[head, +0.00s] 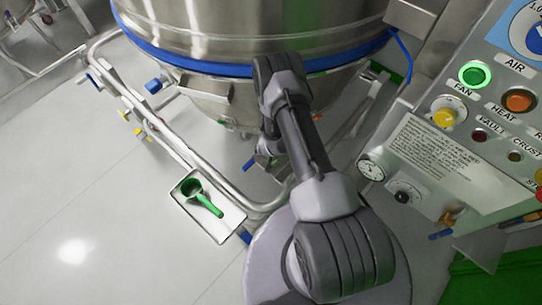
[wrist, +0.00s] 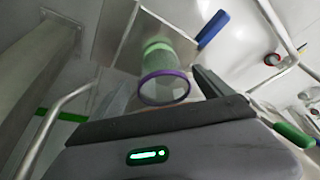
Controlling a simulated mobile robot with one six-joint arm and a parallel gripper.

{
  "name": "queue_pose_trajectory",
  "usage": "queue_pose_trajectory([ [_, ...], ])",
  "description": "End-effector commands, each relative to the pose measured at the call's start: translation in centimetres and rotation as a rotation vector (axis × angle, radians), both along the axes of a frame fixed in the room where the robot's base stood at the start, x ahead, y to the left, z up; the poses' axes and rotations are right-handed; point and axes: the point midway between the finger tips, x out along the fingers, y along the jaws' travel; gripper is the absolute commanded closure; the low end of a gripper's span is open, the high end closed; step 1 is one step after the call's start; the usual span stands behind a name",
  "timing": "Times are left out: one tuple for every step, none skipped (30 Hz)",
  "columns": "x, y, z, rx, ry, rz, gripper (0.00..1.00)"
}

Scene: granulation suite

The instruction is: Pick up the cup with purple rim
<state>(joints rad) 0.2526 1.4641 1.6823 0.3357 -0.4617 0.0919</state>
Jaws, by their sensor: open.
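The cup with the purple rim (wrist: 165,88) shows in the wrist view, just above the middle, with its round rim facing the camera. A pale green part shows behind the rim; I cannot tell if it is the cup's own body. My gripper (wrist: 160,92) is open, and one dark finger stands right of the cup. The other finger is hard to make out. The cup appears in front of the jaws; I cannot tell whether they touch it. In the head view my arm reaches toward the steel vessel, and neither the gripper nor the cup is visible.
A large steel vessel (head: 235,30) with a blue band stands ahead. A tubular frame (head: 160,130) runs along its left. A white tray (head: 232,222) holds a green scoop (head: 205,200). A control panel (head: 450,150) stands at right. Floor at left is clear.

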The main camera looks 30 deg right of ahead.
Motion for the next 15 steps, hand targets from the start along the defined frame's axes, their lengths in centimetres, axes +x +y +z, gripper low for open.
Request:
queue_pose_trajectory([
  [0.5, -0.1, -1.7, -0.001, -0.001, 0.001, 0.10],
  [0.8, -0.1, -2.3, 0.000, 0.000, 0.000, 0.10],
  [1.1, -0.3, -2.9, 0.000, 0.001, 0.000, 0.10],
  [1.2, -0.4, -3.2, 0.000, 0.001, 0.001, 0.10],
  [1.4, -0.4, -3.5, 0.000, 0.000, 0.001, 0.10],
  [1.5, -0.5, -3.8, 0.001, 0.002, 0.001, 0.10],
  [1.5, -0.5, -3.9, 0.001, 0.002, 0.000, 0.10],
  [1.6, -0.5, -3.9, 0.001, 0.002, 0.000, 0.10],
  [1.6, -0.5, -3.8, 0.001, 0.002, 0.000, 0.10],
  [1.6, -0.5, -3.7, 0.001, 0.002, 0.000, 0.10],
  [1.6, -0.5, -3.7, 0.001, 0.002, 0.000, 0.10],
  [1.6, -0.5, -3.7, 0.001, 0.002, 0.001, 0.10],
  [1.6, -0.5, -3.6, 0.001, 0.002, 0.001, 0.10],
  [1.6, -0.5, -3.7, 0.001, 0.002, 0.001, 0.16],
  [1.6, -0.5, -3.6, 0.001, 0.002, 0.001, 0.24],
])
